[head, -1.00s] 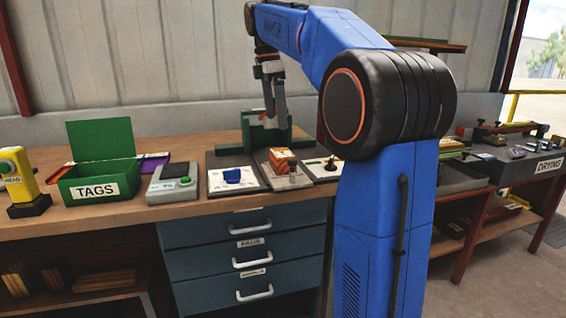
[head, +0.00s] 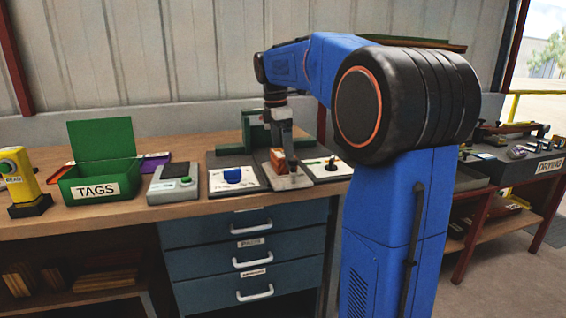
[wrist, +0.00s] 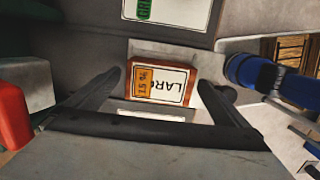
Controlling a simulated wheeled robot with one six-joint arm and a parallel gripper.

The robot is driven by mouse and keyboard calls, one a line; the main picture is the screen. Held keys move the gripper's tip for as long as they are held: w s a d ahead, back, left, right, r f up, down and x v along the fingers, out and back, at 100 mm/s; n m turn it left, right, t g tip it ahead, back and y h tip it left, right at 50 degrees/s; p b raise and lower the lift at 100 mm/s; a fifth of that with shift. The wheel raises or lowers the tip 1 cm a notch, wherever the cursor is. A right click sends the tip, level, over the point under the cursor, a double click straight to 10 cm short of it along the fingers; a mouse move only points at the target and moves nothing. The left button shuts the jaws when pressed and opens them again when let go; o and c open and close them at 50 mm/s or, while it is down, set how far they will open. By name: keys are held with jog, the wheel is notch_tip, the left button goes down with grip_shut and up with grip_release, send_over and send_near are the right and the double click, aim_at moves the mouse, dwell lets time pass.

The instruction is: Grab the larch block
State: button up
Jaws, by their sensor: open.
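The larch block (head: 277,160) is an orange-brown wooden block on a light plate on the workbench, partly covered by my gripper in the head view. In the wrist view the block (wrist: 160,84) shows a white label reading "LAR", cut off, and an orange patch marked "15 %". My gripper (wrist: 168,88) is open, with one dark finger on each side of the block. A narrow gap shows on the left; whether the right finger touches cannot be told. In the head view my gripper (head: 283,150) points down at the block.
A card with a blue item (head: 233,175) lies left of the block, and a card with a black knobbed item (head: 326,168) lies right. A green fixture (head: 252,132) stands behind. A green TAGS box (head: 98,180) and a grey scale-like device (head: 174,186) stand further left.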

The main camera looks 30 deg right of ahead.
jog(key=shift+f, duration=0.4)
jog(key=c, duration=1.3)
jog(key=shift+r, duration=0.15)
